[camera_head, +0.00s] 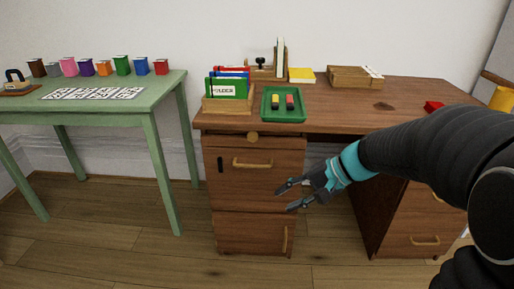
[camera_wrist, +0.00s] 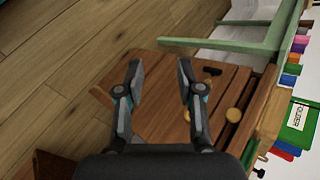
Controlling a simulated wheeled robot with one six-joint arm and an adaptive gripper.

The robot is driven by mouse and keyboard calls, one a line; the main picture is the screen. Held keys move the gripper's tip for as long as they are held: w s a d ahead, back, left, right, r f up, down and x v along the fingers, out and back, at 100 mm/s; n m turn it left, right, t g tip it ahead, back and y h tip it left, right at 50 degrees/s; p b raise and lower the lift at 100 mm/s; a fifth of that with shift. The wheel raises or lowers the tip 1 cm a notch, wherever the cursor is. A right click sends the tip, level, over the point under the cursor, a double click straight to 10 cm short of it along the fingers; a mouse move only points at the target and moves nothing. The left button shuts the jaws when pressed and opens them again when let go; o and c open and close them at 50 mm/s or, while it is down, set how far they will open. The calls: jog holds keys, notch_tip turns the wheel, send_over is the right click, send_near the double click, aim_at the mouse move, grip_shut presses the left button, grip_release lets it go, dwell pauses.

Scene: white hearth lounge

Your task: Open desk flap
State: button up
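The wooden desk (camera_head: 345,118) has a left pedestal with a wide upper front panel (camera_head: 235,190), which looks like the flap and appears shut. The panel carries a horizontal brass handle (camera_head: 252,163) and a dark slot (camera_head: 220,164). A round knob (camera_head: 252,136) sits above it. My gripper (camera_head: 285,198) is open and empty, at the panel's lower right and apart from the handle. In the wrist view my gripper (camera_wrist: 160,68) shows both fingers spread, with the panel (camera_wrist: 160,105) behind and between them. The right finger partly hides the handle there.
A lower door (camera_head: 245,232) has a vertical handle (camera_head: 285,239). The right pedestal (camera_head: 400,225) stands beyond open knee space. A green table (camera_head: 160,95) is at left. A green tray (camera_head: 284,117) and folder rack (camera_head: 226,105) are on the desk. Floor in front is clear.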

jog(key=w+f+m+t+y, duration=0.2)
jog(key=w+m+y, duration=0.1)
jog(key=w, duration=0.6)
jog(key=m+t+y, duration=0.2)
send_near(259, 167)
jog(key=x, duration=1.1)
jog(key=shift+w+a+p, duration=0.1)
jog(key=shift+a+p, duration=0.2)
jog(key=shift+p, duration=0.1)
grip_shut()
